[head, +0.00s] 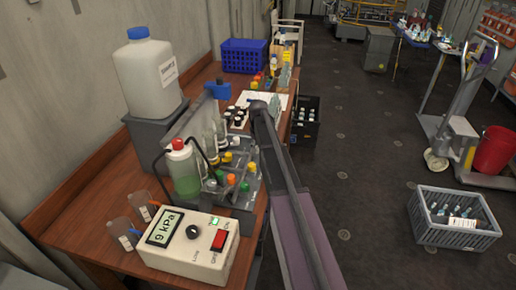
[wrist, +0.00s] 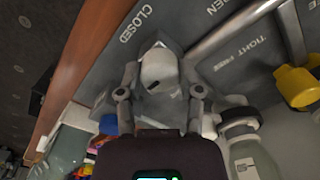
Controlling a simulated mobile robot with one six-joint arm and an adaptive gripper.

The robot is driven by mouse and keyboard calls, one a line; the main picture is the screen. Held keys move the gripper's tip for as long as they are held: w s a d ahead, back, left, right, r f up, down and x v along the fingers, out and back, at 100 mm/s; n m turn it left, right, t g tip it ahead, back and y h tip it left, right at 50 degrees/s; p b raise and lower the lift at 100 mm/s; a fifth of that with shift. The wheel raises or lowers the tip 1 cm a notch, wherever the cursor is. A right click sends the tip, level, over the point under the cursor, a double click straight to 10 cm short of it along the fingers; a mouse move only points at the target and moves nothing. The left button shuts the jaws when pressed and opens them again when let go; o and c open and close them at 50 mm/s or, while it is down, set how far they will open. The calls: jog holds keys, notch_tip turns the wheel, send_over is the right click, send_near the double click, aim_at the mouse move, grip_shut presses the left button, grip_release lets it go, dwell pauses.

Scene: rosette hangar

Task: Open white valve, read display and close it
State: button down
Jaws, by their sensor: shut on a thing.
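In the wrist view my gripper (wrist: 161,92) is shut on a pale grey-white valve handle (wrist: 160,70), one finger on each side of it. The handle sits by a grey panel (wrist: 100,60) lettered CLOSED, OPEN, TIGHT and FREE. The fingers cover part of the handle, and I cannot tell its exact setting. In the head view the display (head: 164,228) on the white pump box (head: 185,262) reads "9 kPa".
A yellow valve knob (wrist: 297,86) and a glass bottle (wrist: 245,150) are to the right in the wrist view. In the head view, a green-liquid bottle (head: 183,172) and a large white canister (head: 150,75) crowd the bench.

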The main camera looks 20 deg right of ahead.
jog(key=shift+s, duration=0.1)
jog(key=shift+c, duration=1.3)
grip_release()
jog(key=shift+m, duration=0.4)
